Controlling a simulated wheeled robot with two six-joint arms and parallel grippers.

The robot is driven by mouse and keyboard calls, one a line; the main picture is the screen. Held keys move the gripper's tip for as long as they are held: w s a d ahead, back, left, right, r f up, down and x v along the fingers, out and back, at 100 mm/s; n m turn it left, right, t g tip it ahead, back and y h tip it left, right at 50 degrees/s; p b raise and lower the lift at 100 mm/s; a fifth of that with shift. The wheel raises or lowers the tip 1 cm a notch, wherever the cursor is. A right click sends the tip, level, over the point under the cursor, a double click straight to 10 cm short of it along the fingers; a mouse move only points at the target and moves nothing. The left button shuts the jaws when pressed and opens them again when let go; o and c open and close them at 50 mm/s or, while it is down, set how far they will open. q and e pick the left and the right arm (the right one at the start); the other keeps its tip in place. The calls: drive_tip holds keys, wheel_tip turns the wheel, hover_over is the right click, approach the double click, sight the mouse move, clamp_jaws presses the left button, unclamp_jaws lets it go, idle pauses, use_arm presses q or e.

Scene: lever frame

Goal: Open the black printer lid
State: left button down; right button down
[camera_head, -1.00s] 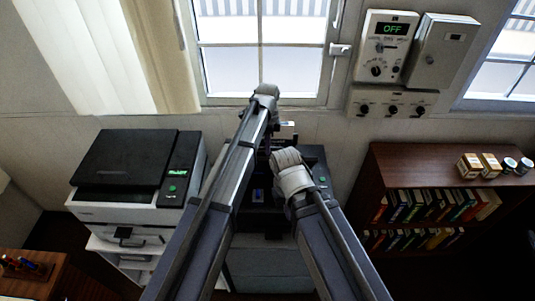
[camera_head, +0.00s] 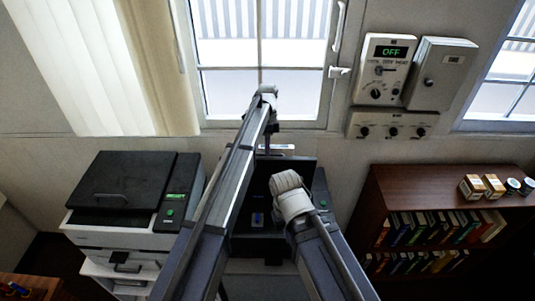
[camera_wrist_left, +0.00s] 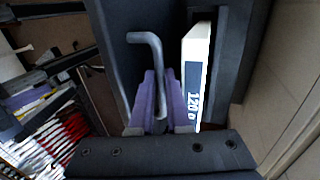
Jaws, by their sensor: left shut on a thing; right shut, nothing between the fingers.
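The black printer (camera_head: 318,198) stands in the middle of the head view, partly hidden behind my arms. Its dark lid (camera_head: 300,166) appears raised at the back, with a dark opening in front of it. My left gripper (camera_head: 266,147) is at the lid's upper edge. In the left wrist view its purple fingers (camera_wrist_left: 155,105) are shut on the lower end of a bent grey handle (camera_wrist_left: 149,45) against a dark panel. A white piece marked with digits (camera_wrist_left: 196,75) is beside the fingers. My right gripper (camera_head: 286,181) is shut and empty in front of the black printer; its fingertips are not clear.
A white printer (camera_head: 120,236) with a closed black lid (camera_head: 120,185) stands at left. A bookshelf (camera_head: 420,185) with books, small boxes and jars is at right. Wall control boxes (camera_head: 385,75) hang by the window (camera_head: 260,40). My two arms are close together.

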use_arm(q)
drive_tip(key=c, duration=0.9)
unclamp_jaws()
drive_tip(key=shift+s, duration=0.1)
drive_tip(key=shift+r, duration=0.2)
drive_tip(key=p+v, duration=0.7)
drive_tip(key=shift+r, duration=0.3)
drive_tip(key=shift+f, duration=0.1)
